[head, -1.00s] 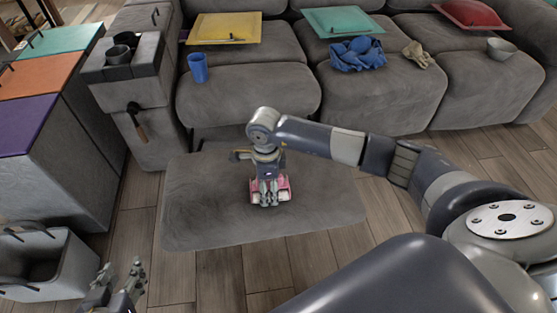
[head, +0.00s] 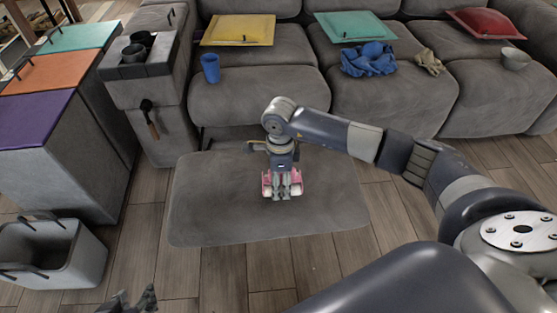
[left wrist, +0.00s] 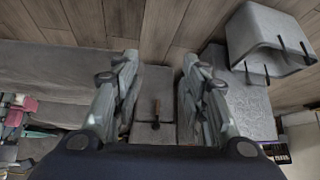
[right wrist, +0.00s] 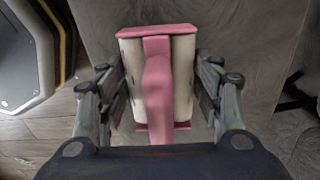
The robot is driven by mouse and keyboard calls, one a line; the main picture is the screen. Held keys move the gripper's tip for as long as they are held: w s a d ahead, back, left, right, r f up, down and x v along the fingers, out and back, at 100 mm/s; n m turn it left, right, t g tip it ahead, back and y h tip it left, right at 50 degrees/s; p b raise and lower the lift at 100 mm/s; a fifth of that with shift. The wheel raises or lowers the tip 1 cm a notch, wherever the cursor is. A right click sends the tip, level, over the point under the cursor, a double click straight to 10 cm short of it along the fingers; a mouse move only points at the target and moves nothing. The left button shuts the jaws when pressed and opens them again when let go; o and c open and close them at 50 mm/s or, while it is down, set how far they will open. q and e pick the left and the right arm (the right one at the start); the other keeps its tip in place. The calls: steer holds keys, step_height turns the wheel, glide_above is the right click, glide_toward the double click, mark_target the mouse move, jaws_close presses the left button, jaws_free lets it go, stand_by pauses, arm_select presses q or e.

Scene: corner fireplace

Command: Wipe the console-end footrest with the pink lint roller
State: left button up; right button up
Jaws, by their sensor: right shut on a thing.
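The console-end footrest (head: 215,215) is a grey, flat cushion in front of the sofa, near the console (head: 140,90). My right gripper (head: 283,190) points down over the middle of the footrest. It is shut on the pink lint roller (head: 268,186). In the right wrist view the roller (right wrist: 157,75) shows a pink handle and pale roll between the fingers, with grey cushion behind it. I cannot tell whether the roll touches the fabric. My left gripper (head: 135,299) just shows at the bottom edge; in the left wrist view (left wrist: 158,65) its fingers are apart and empty.
A grey bin (head: 80,265) stands on the floor at the lower left. The sofa holds a blue cup (head: 210,68), a blue cloth (head: 368,60), a bowl (head: 515,59) and several cushions. Floor in front of the footrest is clear.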

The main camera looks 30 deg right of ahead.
steer(key=shift+r+p, duration=0.4)
steer(key=shift+r, duration=0.25)
steer(key=shift+r+p, duration=0.5)
steer(key=shift+r, duration=0.6)
steer(key=shift+d+r+p, duration=0.1)
steer(key=shift+r+p, duration=0.3)
steer(key=shift+p, duration=0.05)
steer(key=shift+r+p, duration=0.3)
steer(key=shift+r, duration=0.3)
arm_select(q)
steer(key=s+a+g+y, duration=0.1)
steer(key=s+a+g, duration=0.2)
steer(key=s, duration=0.5)
steer(key=shift+s+a+g, duration=0.35)
steer(key=shift+s+g, duration=0.05)
steer(key=shift+f, duration=0.1)
